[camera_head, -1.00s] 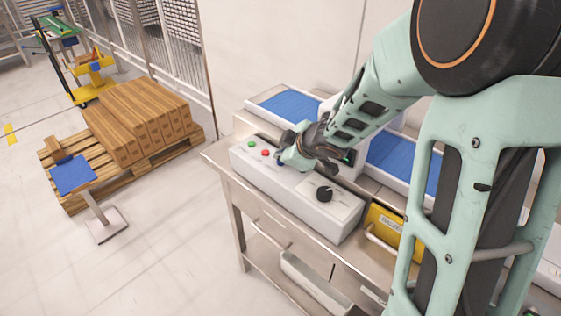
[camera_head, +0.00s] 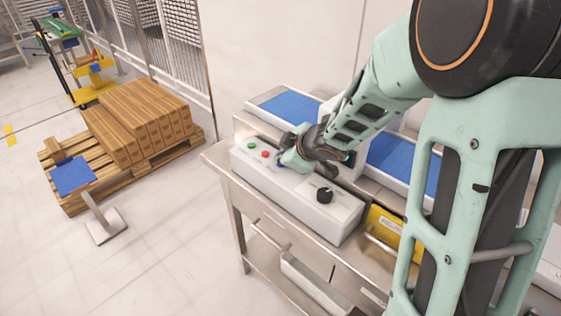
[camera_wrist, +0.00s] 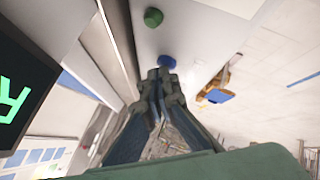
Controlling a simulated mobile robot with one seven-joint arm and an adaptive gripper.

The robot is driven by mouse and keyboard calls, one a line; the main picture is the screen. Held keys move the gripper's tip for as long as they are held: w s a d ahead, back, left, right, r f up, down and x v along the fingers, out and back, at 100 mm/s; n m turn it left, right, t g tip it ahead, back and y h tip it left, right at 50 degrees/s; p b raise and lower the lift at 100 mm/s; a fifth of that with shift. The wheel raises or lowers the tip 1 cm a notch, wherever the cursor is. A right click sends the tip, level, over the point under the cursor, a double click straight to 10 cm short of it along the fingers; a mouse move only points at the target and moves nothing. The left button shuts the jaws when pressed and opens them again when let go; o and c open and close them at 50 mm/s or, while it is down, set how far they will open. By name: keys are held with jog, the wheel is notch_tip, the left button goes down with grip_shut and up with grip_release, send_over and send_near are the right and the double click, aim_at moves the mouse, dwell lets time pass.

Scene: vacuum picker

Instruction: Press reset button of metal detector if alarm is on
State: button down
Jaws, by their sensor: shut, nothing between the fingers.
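The white control box (camera_head: 300,195) sits on the metal bench, with a green button (camera_head: 250,146), a red button (camera_head: 264,155) and a black knob (camera_head: 324,195) on top. My gripper (camera_head: 281,161) is over the box, just right of the red button. In the wrist view, the shut, empty fingertips (camera_wrist: 160,75) are right at a blue button (camera_wrist: 167,62); I cannot tell whether they touch it. A green button (camera_wrist: 153,18) is beyond. A dark display (camera_wrist: 25,95) with green lettering shows at the left; only part of it is in view.
Blue conveyor belts (camera_head: 288,106) run behind the box, partly hidden by my arm. A yellow box (camera_head: 385,228) is at the bench's front right. A pallet with brown cartons (camera_head: 137,118) and a blue-topped stand (camera_head: 72,177) are on the floor at left.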

jog(key=shift+r+p, duration=0.5)
jog(key=shift+r, duration=0.1)
notch_tip(320, 180, up, 5)
jog(key=p, duration=0.5)
dwell(0.6)
